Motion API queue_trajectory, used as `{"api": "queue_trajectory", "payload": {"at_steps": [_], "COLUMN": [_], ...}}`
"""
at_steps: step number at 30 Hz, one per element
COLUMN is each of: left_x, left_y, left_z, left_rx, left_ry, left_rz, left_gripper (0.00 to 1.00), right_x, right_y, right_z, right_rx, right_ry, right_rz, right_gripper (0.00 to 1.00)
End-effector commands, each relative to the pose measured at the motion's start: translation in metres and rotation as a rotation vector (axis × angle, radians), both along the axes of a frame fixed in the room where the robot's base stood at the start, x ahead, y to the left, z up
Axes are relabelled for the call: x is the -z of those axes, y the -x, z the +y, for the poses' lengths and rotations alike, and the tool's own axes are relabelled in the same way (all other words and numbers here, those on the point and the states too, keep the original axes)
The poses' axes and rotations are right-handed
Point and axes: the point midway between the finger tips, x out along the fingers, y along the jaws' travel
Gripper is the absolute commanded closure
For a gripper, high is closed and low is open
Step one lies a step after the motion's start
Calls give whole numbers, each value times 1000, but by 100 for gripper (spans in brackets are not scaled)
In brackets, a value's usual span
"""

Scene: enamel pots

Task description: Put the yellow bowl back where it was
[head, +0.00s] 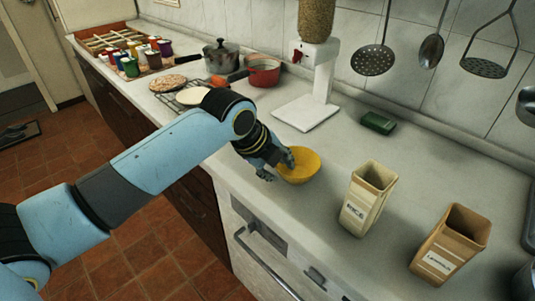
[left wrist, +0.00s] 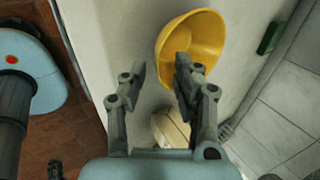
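The yellow bowl (head: 302,167) is on the pale counter, left of the rice canister (head: 367,197). In the head view my left gripper (head: 277,166) is at the bowl's left side, with one finger over the rim and the other outside it. In the left wrist view the bowl (left wrist: 205,32) lies ahead and to the right. The fingers of my left gripper (left wrist: 160,70) stand apart, with the bowl's near-left rim between them; the right finger covers part of the inside. I cannot tell whether they touch the bowl.
A second labelled canister (head: 451,242) stands at right. A white dispenser (head: 312,100) and a green box (head: 378,123) are behind the bowl. A red pot (head: 263,73), a grey pot (head: 221,57) and a rack with round flat items are farther left. Utensils hang on the wall.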

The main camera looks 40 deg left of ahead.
Motion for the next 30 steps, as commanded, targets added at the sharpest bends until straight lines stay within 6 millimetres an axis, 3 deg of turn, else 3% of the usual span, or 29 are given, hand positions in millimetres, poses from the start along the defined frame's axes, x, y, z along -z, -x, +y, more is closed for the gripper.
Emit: {"api": "queue_trajectory", "payload": {"at_steps": [6, 12, 30], "left_x": [-44, -69, -75], "left_y": [26, 41, 45], "left_z": [4, 5, 5], "left_rx": [2, 0, 0], "left_ry": [-3, -1, 0], "left_rz": [-2, -1, 0], "left_gripper": [70, 70, 70], "right_x": [-2, -3, -3], "right_y": [0, 1, 1], "right_z": [0, 0, 4], "right_rx": [0, 0, 2], "right_ry": [0, 0, -5], "right_rz": [1, 1, 1], "right_gripper": [60, 60, 60]}}
